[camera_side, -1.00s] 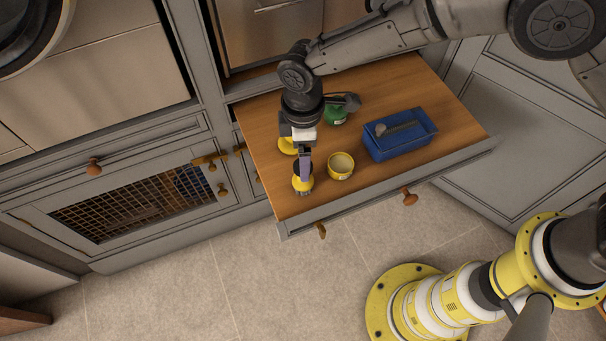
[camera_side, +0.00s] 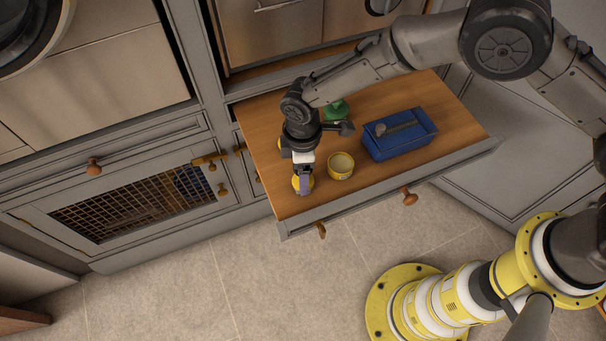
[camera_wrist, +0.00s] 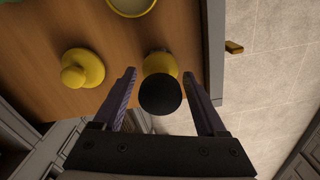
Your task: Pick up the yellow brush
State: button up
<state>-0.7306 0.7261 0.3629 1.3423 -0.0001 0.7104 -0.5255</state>
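The yellow brush (camera_wrist: 160,66) has a round black top and stands on the wooden surface. In the side view, a sliver of its yellow body (camera_side: 296,184) shows near the drawer's front left corner, mostly hidden by my gripper (camera_side: 304,186). In the wrist view, my gripper (camera_wrist: 160,74) is open, with one purple finger on each side of the brush. Gaps show between the black top and both fingers. The gripper points down over the brush.
A yellow tin (camera_side: 341,165) stands close right of the gripper. A yellow knobbed lid (camera_wrist: 82,68) lies nearby in the wrist view. A blue box (camera_side: 400,145) holding a grey tool and a green object (camera_side: 337,109) are farther off. The drawer's front edge (camera_side: 380,197) is near.

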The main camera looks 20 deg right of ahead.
grip_shut()
jog(key=shift+r, duration=0.45)
notch_tip(320, 180, up, 2)
jog(key=shift+r, duration=0.1)
jog(key=s+d+r, duration=0.9)
jog(key=s+r, duration=0.1)
jog(key=shift+s+d, duration=0.2)
